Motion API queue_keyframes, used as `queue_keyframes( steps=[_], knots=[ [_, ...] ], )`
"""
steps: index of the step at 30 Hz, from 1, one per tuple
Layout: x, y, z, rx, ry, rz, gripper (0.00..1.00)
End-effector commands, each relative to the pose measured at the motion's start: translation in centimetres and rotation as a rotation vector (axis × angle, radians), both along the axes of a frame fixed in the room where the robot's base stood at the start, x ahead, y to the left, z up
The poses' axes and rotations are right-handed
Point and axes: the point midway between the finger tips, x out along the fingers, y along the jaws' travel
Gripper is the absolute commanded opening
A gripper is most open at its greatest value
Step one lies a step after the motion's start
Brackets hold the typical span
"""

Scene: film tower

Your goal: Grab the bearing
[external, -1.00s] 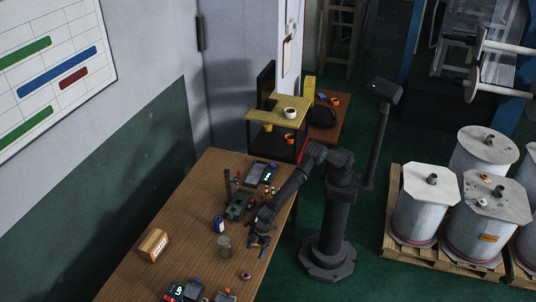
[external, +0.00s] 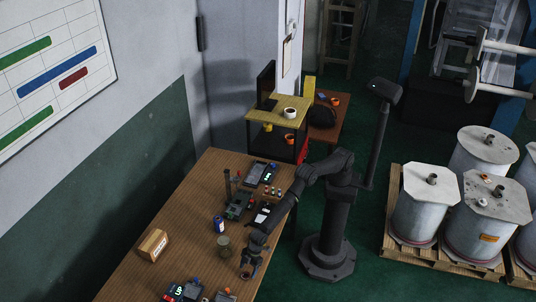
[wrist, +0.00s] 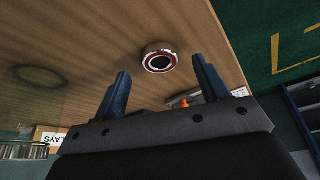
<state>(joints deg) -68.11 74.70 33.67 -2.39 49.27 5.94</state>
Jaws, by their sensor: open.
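The bearing (wrist: 160,60) is a small ring with a silvery rim, a red band and a dark centre. It lies on the wooden table in the wrist view, beyond and between my fingertips. My gripper (wrist: 161,82) is open, with its two dark blue fingers apart and nothing between them. In the external view my gripper (external: 251,268) hangs low by the table's right edge, right at the bearing (external: 246,275), which it partly hides. A gap seems to remain between fingers and bearing, but its height is hard to judge.
On the table (external: 150,280) stand a glass jar (external: 223,247), a blue can (external: 218,224) and a cardboard box (external: 153,244) to the left. Several devices lie at the back and near the front edge (external: 180,291). Some free table lies around the bearing.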

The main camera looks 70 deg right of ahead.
Motion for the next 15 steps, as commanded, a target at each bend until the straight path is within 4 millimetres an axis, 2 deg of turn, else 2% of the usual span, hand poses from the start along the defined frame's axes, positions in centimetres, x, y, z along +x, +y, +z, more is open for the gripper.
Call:
queue_keyframes(
  steps=[6, 15],
  knots=[
    [0.4, 0.8, -2.0, 0.001, 0.0, 0.0, 0.68],
    [0.4, 0.9, -2.2, 0.001, 0.0, 0.0, 0.68]
  ],
)
